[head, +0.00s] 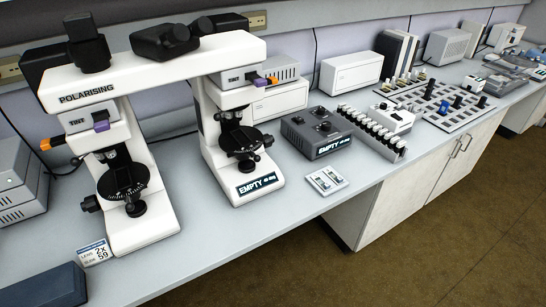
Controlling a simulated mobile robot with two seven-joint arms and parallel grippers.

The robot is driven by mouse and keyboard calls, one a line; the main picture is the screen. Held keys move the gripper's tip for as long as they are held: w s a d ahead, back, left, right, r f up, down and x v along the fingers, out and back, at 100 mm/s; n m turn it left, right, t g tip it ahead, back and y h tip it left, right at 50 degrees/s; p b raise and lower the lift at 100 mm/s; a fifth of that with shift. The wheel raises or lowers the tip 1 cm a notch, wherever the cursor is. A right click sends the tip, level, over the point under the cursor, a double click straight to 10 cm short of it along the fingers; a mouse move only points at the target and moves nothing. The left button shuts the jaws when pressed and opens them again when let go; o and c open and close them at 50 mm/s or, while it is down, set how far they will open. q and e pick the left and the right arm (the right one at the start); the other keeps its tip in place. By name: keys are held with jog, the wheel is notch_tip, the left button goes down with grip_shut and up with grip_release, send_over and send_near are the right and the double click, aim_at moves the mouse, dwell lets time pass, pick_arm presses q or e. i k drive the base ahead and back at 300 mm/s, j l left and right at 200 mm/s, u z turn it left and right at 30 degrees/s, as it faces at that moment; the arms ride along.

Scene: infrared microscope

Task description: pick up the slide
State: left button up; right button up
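A small white slide holder (340,183) lies flat on the bench near its front edge, right of the microscope base marked "EMPTY". It carries what look like two small slides (327,181) side by side, with dark and greenish patches; they are too small to tell apart clearly. Neither my left nor my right gripper shows in the head view.
A double white microscope (150,68) marked "POLARISING" stands at the left with two round stages. A grey control box (316,131) and a rack of vials (372,134) stand behind the holder. A label card (95,252) stands front left.

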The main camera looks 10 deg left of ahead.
aim_at(338, 180)
jog(key=i+l+u, duration=0.3)
jog(key=i+l, duration=0.5)
jog(key=i, duration=0.15)
